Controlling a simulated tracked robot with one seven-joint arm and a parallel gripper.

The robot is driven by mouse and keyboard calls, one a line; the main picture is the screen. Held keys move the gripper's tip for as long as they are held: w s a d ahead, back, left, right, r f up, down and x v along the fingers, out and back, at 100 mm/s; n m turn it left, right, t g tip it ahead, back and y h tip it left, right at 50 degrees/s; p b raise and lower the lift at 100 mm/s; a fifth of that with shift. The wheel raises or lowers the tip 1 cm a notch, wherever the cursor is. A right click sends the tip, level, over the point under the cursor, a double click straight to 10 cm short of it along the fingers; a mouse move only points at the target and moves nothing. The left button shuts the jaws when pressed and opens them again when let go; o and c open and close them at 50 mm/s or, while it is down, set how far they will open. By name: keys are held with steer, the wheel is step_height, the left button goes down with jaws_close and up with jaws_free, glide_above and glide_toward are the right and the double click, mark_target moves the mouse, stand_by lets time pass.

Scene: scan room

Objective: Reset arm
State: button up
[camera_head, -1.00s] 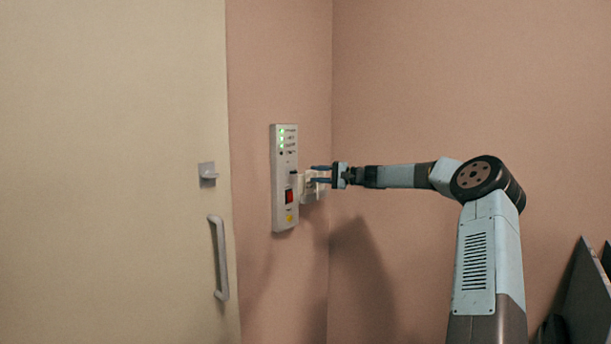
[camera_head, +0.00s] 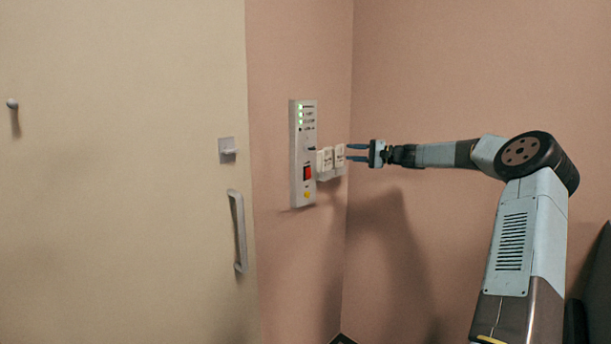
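My gripper (camera_head: 357,152) is at the end of my arm, which reaches in from the right. White sockets (camera_head: 326,161) sit on the wall beside the panel, just left of the fingertips. I cannot tell how far the fingertips are from the wall.
A cream door (camera_head: 120,200) fills the left side, with a grey handle (camera_head: 238,231), a small latch (camera_head: 228,150) and a knob (camera_head: 12,104). The pink wall (camera_head: 450,70) corners behind my arm. A dark object (camera_head: 598,285) stands at the lower right edge.

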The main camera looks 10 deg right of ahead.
steer(key=s+a+f+n+g+h, duration=0.1)
steer(key=s+a+g+h, duration=0.15)
steer(key=a, duration=0.55)
steer(key=s+a+f+n+g+h, duration=0.1)
steer(key=s+a+f+n+g, duration=0.1)
steer(key=s+a, duration=0.35)
steer(key=s+a+f+n+g+h, duration=0.15)
steer(key=s+a+h, duration=0.25)
steer(key=s+a, duration=0.55)
steer(key=s+d+h, duration=0.2)
steer(key=s, duration=1.1)
steer(key=s+d+n+t+h, duration=0.1)
steer(key=s+d+h, duration=0.2)
steer(key=s, duration=1)
steer(key=s+d+n+t+h, duration=0.1)
steer(key=s+d+h, duration=0.1)
steer(key=s, duration=1.2)
steer(key=shift+d+f+h, duration=0.35)
steer(key=shift+d, duration=0.25)
steer(key=shift+c, duration=0.3)
